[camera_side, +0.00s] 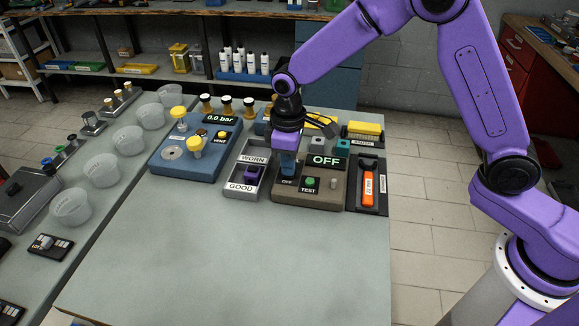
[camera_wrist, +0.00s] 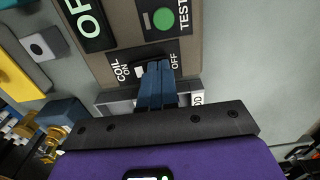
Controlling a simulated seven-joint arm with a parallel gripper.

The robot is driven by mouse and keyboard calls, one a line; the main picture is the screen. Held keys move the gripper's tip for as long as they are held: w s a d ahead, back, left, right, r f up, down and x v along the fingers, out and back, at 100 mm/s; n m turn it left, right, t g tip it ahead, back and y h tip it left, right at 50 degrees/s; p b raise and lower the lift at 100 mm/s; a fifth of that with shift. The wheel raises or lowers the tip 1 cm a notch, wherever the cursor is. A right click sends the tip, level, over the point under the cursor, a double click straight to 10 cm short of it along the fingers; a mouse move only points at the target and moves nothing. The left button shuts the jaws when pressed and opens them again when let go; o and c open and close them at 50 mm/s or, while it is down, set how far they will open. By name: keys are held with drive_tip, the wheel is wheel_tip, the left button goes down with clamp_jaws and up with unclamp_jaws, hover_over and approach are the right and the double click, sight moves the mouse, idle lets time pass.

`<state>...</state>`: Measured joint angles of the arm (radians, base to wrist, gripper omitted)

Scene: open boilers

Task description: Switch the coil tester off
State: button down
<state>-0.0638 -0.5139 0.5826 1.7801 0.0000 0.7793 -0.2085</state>
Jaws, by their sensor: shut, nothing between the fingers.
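The coil tester (camera_side: 282,195) is a brown-grey box on the bench, and its display (camera_side: 326,161) reads OFF. It has a green TEST button (camera_side: 311,183), also seen in the wrist view (camera_wrist: 162,18). My gripper (camera_side: 288,172) points down over the left part of the tester, with its blue fingers shut and empty. In the wrist view the fingertips (camera_wrist: 157,68) are over the switch panel marked COIL ON and OFF (camera_wrist: 127,70). They hide most of the switch, and I cannot tell whether they touch it.
A blue unit (camera_side: 190,172) reading 0.0 bar stands further left. An orange-handled tool (camera_side: 368,188) lies in a dark holder at right. The front bench is clear.

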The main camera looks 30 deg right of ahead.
wheel_tip(320, 180, up, 7)
idle(0.9)
idle(0.4)
drive_tip(key=s+d+n, duration=0.1)
drive_tip(key=s+d, duration=0.4)
drive_tip(key=s, duration=0.5)
drive_tip(key=s+d+r+n, duration=0.1)
drive_tip(key=s+d, duration=0.5)
drive_tip(key=s, duration=0.3)
drive_tip(key=s+d+r+n, duration=0.1)
drive_tip(key=s+d, duration=0.5)
drive_tip(key=s, duration=0.4)
drive_tip(key=shift+s+r+n, duration=0.2)
drive_tip(key=shift+s+n, duration=0.1)
